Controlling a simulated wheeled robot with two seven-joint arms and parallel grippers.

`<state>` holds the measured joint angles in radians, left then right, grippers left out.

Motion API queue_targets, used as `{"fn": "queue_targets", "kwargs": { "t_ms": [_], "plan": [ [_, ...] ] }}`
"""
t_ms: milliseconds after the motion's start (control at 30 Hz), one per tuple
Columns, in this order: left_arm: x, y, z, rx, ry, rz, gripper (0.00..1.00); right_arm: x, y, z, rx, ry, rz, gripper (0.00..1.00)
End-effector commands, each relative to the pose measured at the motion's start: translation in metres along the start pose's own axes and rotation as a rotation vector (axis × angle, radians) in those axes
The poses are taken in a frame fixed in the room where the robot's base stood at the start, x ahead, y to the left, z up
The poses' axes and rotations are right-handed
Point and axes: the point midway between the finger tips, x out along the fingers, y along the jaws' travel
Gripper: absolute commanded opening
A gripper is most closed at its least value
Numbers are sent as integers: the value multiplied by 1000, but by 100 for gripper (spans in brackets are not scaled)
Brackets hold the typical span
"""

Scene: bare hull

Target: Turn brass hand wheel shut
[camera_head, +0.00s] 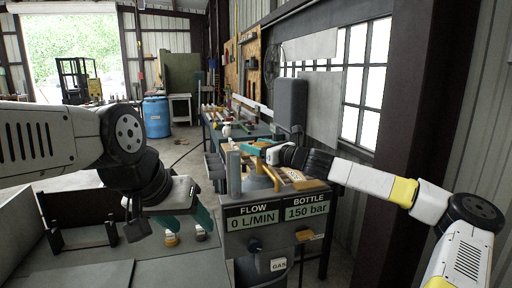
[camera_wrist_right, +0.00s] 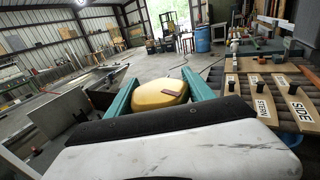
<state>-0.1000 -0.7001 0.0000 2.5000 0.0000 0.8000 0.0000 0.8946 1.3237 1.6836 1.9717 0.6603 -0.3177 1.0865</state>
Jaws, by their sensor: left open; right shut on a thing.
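A yellow, rounded piece (camera_wrist_right: 160,93), which looks like the brass hand wheel, sits between the teal fingers of my right gripper (camera_wrist_right: 158,88) in the right wrist view. A small brown mark shows on its top. In the head view my right gripper (camera_head: 258,148) reaches in from the right, above the gas stand, and mostly hides the wheel. The stand's panel reads FLOW 0 L/MIN (camera_head: 251,216) and BOTTLE 150 bar (camera_head: 307,206). My left gripper (camera_head: 187,224) is open, with teal fingers pointing down, left of the panel, and holds nothing visible.
Two small pale-and-brass fittings (camera_head: 171,239) are below my left gripper. A GAS label (camera_head: 278,265) is under the panel. Wooden pieces labelled STERN and SIDE (camera_wrist_right: 296,112) lie beside my right gripper. A workbench (camera_head: 240,131) and blue barrel (camera_head: 157,117) stand farther back.

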Motion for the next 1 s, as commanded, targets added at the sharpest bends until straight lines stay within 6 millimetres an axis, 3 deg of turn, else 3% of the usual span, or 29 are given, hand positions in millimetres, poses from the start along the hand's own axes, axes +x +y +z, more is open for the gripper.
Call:
{"fn": "queue_targets", "kwargs": {
  "t_ms": [600, 1000],
  "plan": [
    [0, 0, 0, 0, 0, 0, 56, -3, -12, 2, -5, -3, -562, 21],
    [0, 0, 0, 0, 0, 0, 56, -8, -20, 0, -2, -1, -808, 20]
  ]
}}
